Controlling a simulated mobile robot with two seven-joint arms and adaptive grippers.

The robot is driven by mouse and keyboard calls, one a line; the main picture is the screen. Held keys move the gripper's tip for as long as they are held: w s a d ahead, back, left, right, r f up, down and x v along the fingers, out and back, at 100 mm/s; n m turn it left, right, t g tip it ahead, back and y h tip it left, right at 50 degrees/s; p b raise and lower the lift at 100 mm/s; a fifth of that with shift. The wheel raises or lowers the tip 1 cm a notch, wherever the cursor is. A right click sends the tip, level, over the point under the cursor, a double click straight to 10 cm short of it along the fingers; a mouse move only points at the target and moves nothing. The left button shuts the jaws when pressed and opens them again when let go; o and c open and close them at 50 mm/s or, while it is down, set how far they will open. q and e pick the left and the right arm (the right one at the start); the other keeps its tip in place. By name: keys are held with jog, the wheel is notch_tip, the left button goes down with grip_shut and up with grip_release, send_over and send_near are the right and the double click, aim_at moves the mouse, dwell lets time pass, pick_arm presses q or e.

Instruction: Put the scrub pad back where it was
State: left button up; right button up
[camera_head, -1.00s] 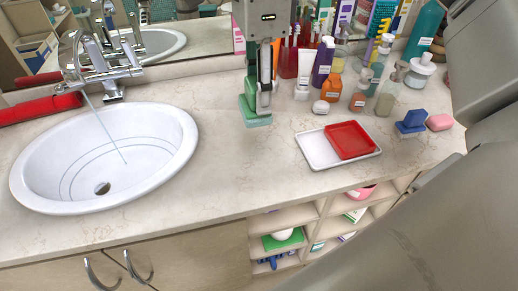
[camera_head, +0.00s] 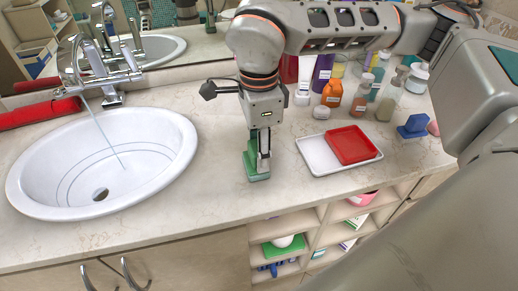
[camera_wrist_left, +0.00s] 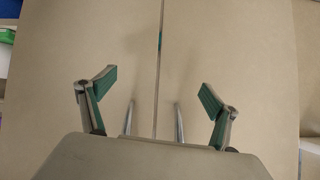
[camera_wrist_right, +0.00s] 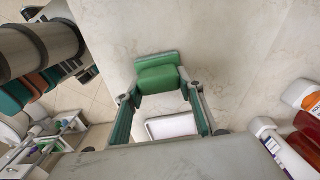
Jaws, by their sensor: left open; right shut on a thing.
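The green scrub pad (camera_head: 256,174) is held by my right gripper (camera_head: 260,150) over the front part of the counter, left of a white tray (camera_head: 314,157). It looks at or just above the surface; I cannot tell if it touches. In the right wrist view the green pad (camera_wrist_right: 158,76) sits between the fingertips of my right gripper (camera_wrist_right: 160,92). My left gripper (camera_wrist_left: 158,84) is open and empty, in front of the cabinet doors (camera_wrist_left: 95,40); it is not visible in the head view.
A red tray (camera_head: 353,145) lies on the white tray. Several bottles stand behind, with an orange bottle (camera_head: 331,94) near the front. A blue brush-like thing (camera_head: 413,126) is at the right. The sink (camera_head: 100,165) with running water is at the left. Open shelves (camera_head: 300,225) lie below the counter.

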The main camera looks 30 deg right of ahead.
jog(key=shift+f, duration=0.15)
jog(key=o, duration=1.1)
notch_tip(320, 180, up, 12)
jog(key=shift+r, duration=0.25)
